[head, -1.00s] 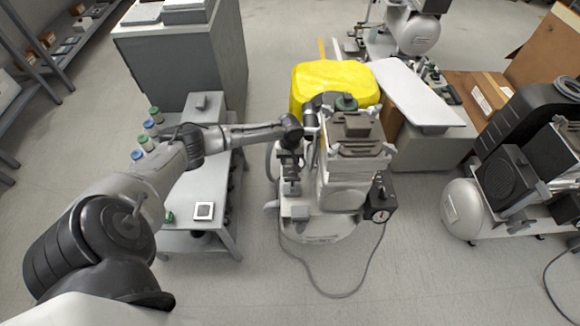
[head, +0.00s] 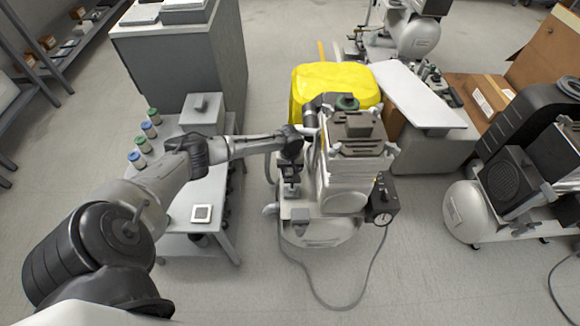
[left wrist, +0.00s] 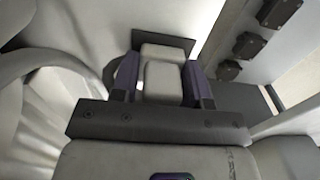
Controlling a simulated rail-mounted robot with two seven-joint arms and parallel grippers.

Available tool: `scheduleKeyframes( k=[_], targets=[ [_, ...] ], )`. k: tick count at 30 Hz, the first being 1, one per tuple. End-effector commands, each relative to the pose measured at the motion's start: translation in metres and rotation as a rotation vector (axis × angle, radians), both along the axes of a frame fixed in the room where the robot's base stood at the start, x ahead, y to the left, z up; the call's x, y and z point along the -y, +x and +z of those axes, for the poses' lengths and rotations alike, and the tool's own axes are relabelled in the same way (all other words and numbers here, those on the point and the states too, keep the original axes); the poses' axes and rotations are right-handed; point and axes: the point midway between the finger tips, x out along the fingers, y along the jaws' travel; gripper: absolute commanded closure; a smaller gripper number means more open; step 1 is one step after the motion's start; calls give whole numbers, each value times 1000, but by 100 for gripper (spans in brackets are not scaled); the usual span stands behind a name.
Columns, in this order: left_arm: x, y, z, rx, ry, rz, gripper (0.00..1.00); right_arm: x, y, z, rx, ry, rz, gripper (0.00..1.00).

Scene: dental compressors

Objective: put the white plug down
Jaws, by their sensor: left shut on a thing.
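My left gripper (head: 290,178) reaches in from the left and is at the left side of the middle compressor (head: 343,190). In the left wrist view its two dark fingers (left wrist: 160,85) are shut on a pale, blocky piece, the white plug (left wrist: 163,76). The plug sits between the fingers, with a dark flat patch and a light surface just beyond it. I cannot tell whether the plug touches that surface. In the head view the plug is too small and too covered to make out clearly. My right gripper is not in view.
A grey side table (head: 205,190) with several small jars and a white square piece (head: 201,213) stands to the left. A yellow cover (head: 335,83) lies behind the compressor. A gauge box (head: 383,205) and a cable are at its right. Another compressor (head: 465,208) stands further right.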

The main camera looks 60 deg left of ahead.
Motion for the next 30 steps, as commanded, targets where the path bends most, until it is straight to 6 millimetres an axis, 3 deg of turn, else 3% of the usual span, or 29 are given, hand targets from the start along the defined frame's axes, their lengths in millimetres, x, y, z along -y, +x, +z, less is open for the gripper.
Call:
scheduleKeyframes(
  k=[4, 5, 12, 23, 25, 30],
  targets=[
    [0, 0, -1, 0, 0, 0, 96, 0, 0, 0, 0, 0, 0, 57],
    [0, 0, -2, 0, 0, 0, 57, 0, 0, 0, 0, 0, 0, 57],
    [0, 0, -2, -1, 0, 0, 34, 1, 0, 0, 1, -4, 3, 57],
    [-1, 0, 4, 0, 2, 0, 33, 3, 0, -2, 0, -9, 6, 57],
    [-2, 0, 12, 1, 2, -1, 33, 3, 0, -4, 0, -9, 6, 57],
    [0, 0, 49, 1, 0, 0, 33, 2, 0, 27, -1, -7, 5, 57]
  ],
)
